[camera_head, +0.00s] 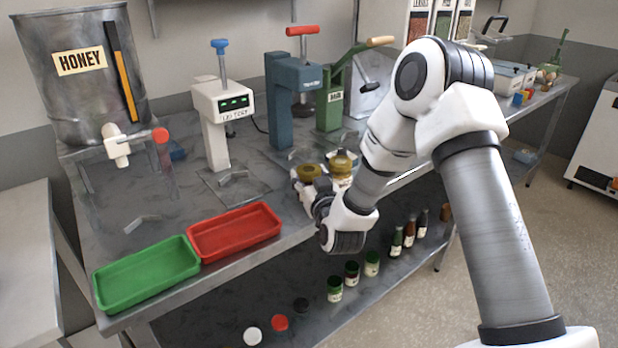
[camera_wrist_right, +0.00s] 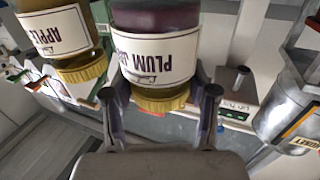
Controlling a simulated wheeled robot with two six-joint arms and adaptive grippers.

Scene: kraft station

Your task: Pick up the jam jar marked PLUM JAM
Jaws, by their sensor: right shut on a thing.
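A jar with dark purple contents, a gold lid and a white label reading PLUM (camera_wrist_right: 155,50) fills the middle of the right wrist view, upside down in that picture. My right gripper (camera_wrist_right: 160,94) has one finger on each side of it, near the lid, and is shut on it. In the head view my right gripper (camera_head: 311,188) is at the bench's front edge, at a gold-lidded jar (camera_head: 307,172); its label is hidden there. My left gripper is in neither view.
A second gold-lidded jar (camera_head: 341,163) stands close beside; the wrist view shows a jar labelled APPLE (camera_wrist_right: 55,35). Red (camera_head: 235,232) and green (camera_head: 147,273) trays lie left on the bench. Presses stand behind. Several jars and bottles stand on the lower shelf.

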